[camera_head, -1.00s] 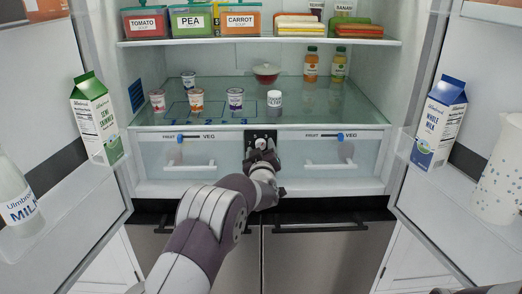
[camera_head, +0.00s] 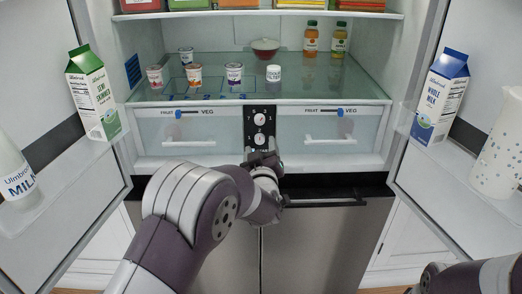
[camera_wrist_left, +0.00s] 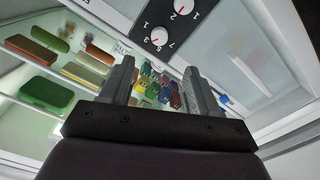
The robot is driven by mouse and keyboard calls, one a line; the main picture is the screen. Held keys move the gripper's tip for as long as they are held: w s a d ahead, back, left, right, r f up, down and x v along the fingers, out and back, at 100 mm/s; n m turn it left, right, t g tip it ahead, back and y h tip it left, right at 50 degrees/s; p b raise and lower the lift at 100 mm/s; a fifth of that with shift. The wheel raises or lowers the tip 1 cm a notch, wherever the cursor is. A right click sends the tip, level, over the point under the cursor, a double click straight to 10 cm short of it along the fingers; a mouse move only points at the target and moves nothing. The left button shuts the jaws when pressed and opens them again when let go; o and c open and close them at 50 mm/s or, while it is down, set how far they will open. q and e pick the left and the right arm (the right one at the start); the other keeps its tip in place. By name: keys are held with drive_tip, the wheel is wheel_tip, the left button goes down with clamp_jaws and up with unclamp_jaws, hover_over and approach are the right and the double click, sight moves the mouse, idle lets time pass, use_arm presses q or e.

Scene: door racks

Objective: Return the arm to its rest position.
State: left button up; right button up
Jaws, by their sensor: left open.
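My left gripper (camera_head: 262,158) is in front of the open fridge, just below the black dial panel (camera_head: 260,126) between the two drawers. In the left wrist view its two fingers (camera_wrist_left: 160,88) are apart with nothing between them. The panel also shows in the left wrist view (camera_wrist_left: 168,25), with white dials and numbers, apart from the fingers. My left arm reaches in from the lower left. Part of my right arm shows at the lower right edge, but its gripper cannot be made out.
Open doors flank the fridge, holding a green carton (camera_head: 93,95), a blue carton (camera_head: 440,98), a milk bottle (camera_head: 14,178) and a speckled jug (camera_head: 498,150). Drawers (camera_head: 188,136) and (camera_head: 330,135) are shut. Pots, a red bowl (camera_head: 265,48) and bottles stand on the glass shelf.

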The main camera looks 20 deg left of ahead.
use_arm(q)
drive_tip(key=s+d+f+m+g+h, duration=0.2)
drive_tip(key=f+g, duration=0.1)
drive_tip(key=f, duration=0.2)
drive_tip(key=s+d+f+m+g+h, duration=0.2)
drive_tip(key=s+f+g+h, duration=0.1)
drive_tip(key=f, duration=0.3)
drive_tip(key=s+a+f+m+g, duration=0.15)
drive_tip(key=s+g, duration=0.35)
drive_tip(key=s, duration=0.7)
drive_tip(key=s+a+f+m+g, duration=0.1)
drive_tip(key=s+f+m+g, duration=0.3)
drive_tip(key=s, duration=0.8)
wheel_tip(320, 180, up, 17)
drive_tip(key=s+a+g+p, duration=0.1)
drive_tip(key=s+a+p, duration=0.1)
drive_tip(key=p, duration=1.2)
drive_tip(key=shift+s+f+n, duration=0.2)
drive_tip(key=shift+s+n, duration=0.05)
drive_tip(key=shift+n, duration=0.2)
drive_tip(key=shift+a, duration=0.1)
